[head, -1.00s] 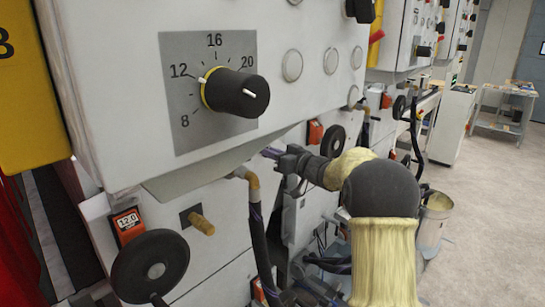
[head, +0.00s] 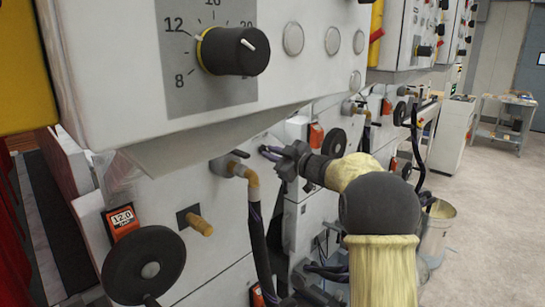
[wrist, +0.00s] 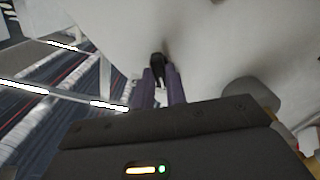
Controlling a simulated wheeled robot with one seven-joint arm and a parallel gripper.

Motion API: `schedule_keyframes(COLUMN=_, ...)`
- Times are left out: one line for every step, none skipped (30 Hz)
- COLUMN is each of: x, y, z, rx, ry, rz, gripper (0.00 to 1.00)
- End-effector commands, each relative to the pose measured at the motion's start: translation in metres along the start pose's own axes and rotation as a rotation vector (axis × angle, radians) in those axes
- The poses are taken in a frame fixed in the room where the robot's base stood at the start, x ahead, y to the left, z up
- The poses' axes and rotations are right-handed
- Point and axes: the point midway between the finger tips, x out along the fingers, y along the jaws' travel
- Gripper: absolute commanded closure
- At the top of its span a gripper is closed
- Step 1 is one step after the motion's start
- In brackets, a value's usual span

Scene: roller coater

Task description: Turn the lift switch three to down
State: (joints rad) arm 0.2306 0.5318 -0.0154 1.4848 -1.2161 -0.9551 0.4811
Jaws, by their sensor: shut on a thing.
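My gripper (head: 270,153) is in front of the white machine face, below the overhanging control panel, with its purple-grey fingers pointing left. In the wrist view, the two fingers (wrist: 161,92) are shut on a small black lever, which I take to be the lift switch (wrist: 157,66). The lever stands against a pale surface, and its lower part is hidden between the fingers. Its label and its setting cannot be read. In the head view the switch cannot be made out at the fingertips.
The control panel (head: 120,80) with a large black dial (head: 232,50) overhangs at upper left. A pipe elbow (head: 235,168) with a dark handle is just left of my gripper. A black handwheel (head: 145,265) is at lower left. Open floor (head: 490,200) lies at right.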

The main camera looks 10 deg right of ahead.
Motion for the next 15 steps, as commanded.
schedule_keyframes(x=-0.0002, y=-0.0005, z=0.0012, rx=-0.005, ry=-0.002, rz=-0.001, gripper=1.0)
schedule_keyframes(x=-0.0002, y=-0.0005, z=0.0011, rx=-0.007, ry=-0.002, rz=-0.001, gripper=1.0)
schedule_keyframes(x=-0.0002, y=-0.0004, z=0.001, rx=-0.008, ry=-0.002, rz=-0.001, gripper=1.0)
schedule_keyframes(x=-0.0003, y=-0.0004, z=0.001, rx=-0.008, ry=-0.002, rz=-0.001, gripper=1.0)
schedule_keyframes(x=-0.0003, y=-0.0004, z=0.001, rx=-0.009, ry=-0.002, rz=-0.001, gripper=1.0)
schedule_keyframes(x=-0.0003, y=-0.0004, z=0.001, rx=-0.008, ry=-0.002, rz=-0.001, gripper=1.0)
schedule_keyframes(x=-0.0003, y=-0.0004, z=0.001, rx=-0.008, ry=-0.002, rz=-0.001, gripper=1.0)
schedule_keyframes(x=-0.0003, y=-0.0004, z=0.001, rx=-0.008, ry=-0.002, rz=-0.001, gripper=1.0)
schedule_keyframes(x=-0.0003, y=-0.0004, z=0.001, rx=-0.008, ry=-0.002, rz=-0.001, gripper=1.0)
schedule_keyframes(x=-0.0003, y=-0.0004, z=0.0011, rx=-0.008, ry=-0.002, rz=-0.001, gripper=1.0)
schedule_keyframes(x=-0.0003, y=-0.0004, z=0.0011, rx=-0.008, ry=-0.002, rz=-0.001, gripper=1.0)
schedule_keyframes(x=-0.0003, y=-0.0005, z=0.0011, rx=-0.008, ry=-0.003, rz=-0.002, gripper=0.81)
schedule_keyframes(x=-0.0003, y=-0.0005, z=0.0011, rx=-0.008, ry=-0.003, rz=-0.002, gripper=0.75)
schedule_keyframes(x=-0.0002, y=-0.0004, z=0.001, rx=-0.008, ry=-0.002, rz=-0.001, gripper=0.69)
schedule_keyframes(x=-0.0002, y=-0.0004, z=0.0009, rx=-0.008, ry=-0.002, rz=-0.001, gripper=0.65)
